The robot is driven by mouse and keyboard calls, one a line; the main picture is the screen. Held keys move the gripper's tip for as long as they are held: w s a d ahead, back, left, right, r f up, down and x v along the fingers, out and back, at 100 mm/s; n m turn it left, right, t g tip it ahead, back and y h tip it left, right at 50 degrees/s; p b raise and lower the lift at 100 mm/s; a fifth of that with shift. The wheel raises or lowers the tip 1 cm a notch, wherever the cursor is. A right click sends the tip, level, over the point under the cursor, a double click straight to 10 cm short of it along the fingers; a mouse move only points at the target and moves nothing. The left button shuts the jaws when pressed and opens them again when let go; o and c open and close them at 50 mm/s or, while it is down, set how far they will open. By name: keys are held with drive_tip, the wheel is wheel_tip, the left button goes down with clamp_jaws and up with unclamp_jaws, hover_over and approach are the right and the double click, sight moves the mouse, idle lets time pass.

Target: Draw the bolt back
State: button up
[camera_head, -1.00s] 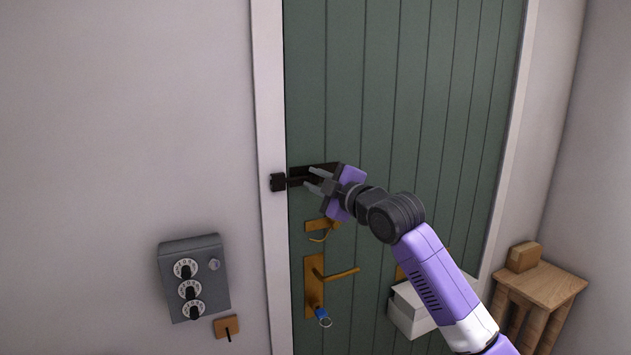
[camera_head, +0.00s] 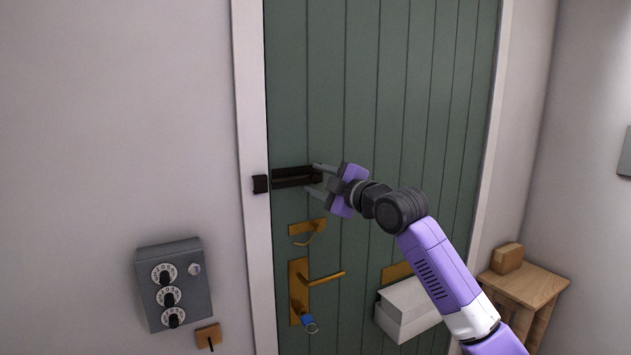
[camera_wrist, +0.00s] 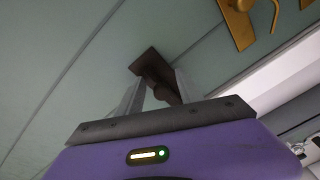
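The dark bolt (camera_head: 290,179) lies level on the green door, left of my gripper (camera_head: 314,178). Its keeper (camera_head: 260,184) is a dark block on the white frame. A narrow gap shows between the keeper and the bolt's left end, and no bar is seen crossing it. My gripper's fingers are spread, one above and one below the bolt's right end. In the wrist view the bolt (camera_wrist: 163,86) shows between the open fingers, with space by the left finger. The right finger is close to the bolt's knob; I cannot tell whether it touches.
Below the bolt are a brass hook latch (camera_head: 307,229) and a brass lever handle (camera_head: 326,278) with a key. A grey dial box (camera_head: 174,284) is on the wall at left. A white box (camera_head: 408,309) and a wooden stool (camera_head: 524,286) are at lower right.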

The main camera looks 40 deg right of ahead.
drive_tip(key=shift+s+a+r, duration=0.1)
drive_tip(key=s+b, duration=0.2)
drive_tip(key=s, duration=0.5)
drive_tip(key=shift+s+a, duration=0.25)
drive_tip(key=shift+a, duration=0.2)
